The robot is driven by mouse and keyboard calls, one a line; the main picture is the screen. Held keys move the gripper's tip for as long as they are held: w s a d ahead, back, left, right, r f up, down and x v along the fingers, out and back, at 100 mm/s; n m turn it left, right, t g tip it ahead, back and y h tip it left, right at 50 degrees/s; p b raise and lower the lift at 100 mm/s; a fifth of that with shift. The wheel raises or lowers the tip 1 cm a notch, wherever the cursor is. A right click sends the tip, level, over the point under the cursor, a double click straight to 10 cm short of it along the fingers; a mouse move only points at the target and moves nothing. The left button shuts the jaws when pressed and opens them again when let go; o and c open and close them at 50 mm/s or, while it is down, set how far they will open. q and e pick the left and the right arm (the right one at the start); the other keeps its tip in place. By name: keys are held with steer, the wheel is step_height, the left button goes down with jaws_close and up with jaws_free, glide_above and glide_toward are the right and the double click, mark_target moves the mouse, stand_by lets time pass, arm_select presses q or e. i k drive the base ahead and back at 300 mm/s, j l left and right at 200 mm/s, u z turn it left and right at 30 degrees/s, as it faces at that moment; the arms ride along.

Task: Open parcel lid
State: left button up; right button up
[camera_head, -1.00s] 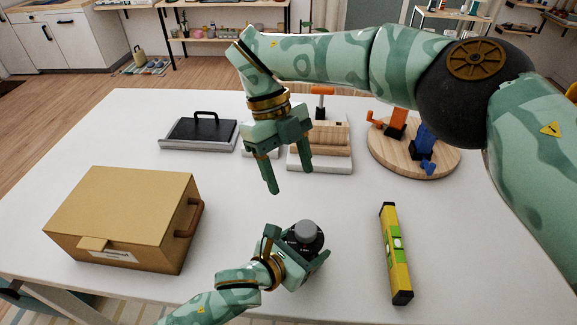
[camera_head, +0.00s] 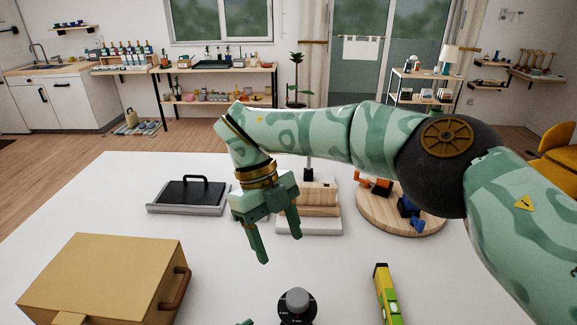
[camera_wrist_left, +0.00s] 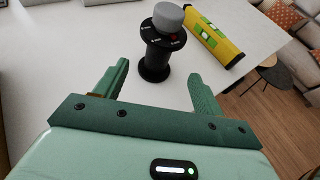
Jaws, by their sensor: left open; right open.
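The parcel is a tan cardboard box (camera_head: 105,280) at the lower left of the head view. Its lid is down, with a front tab at the picture's bottom edge and a brown handle on its right side. My right gripper (camera_head: 279,248) is open and empty above the middle of the table, to the right of the parcel and apart from it. My left gripper (camera_wrist_left: 159,70) is open in the left wrist view, with no object held. A black post with a grey knob (camera_wrist_left: 154,52) stands just beyond its fingers. In the head view only a tip of it shows at the bottom edge.
A black-and-grey tray with a handle (camera_head: 187,196), a wooden block stand (camera_head: 318,198) and a round wooden board (camera_head: 400,210) stand at the back. The knob post also shows in the head view (camera_head: 297,306). A yellow level (camera_head: 386,297) lies to its right. White table (camera_head: 225,275) is clear beside the parcel.

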mark_target(102, 275)
steer(key=k, duration=1)
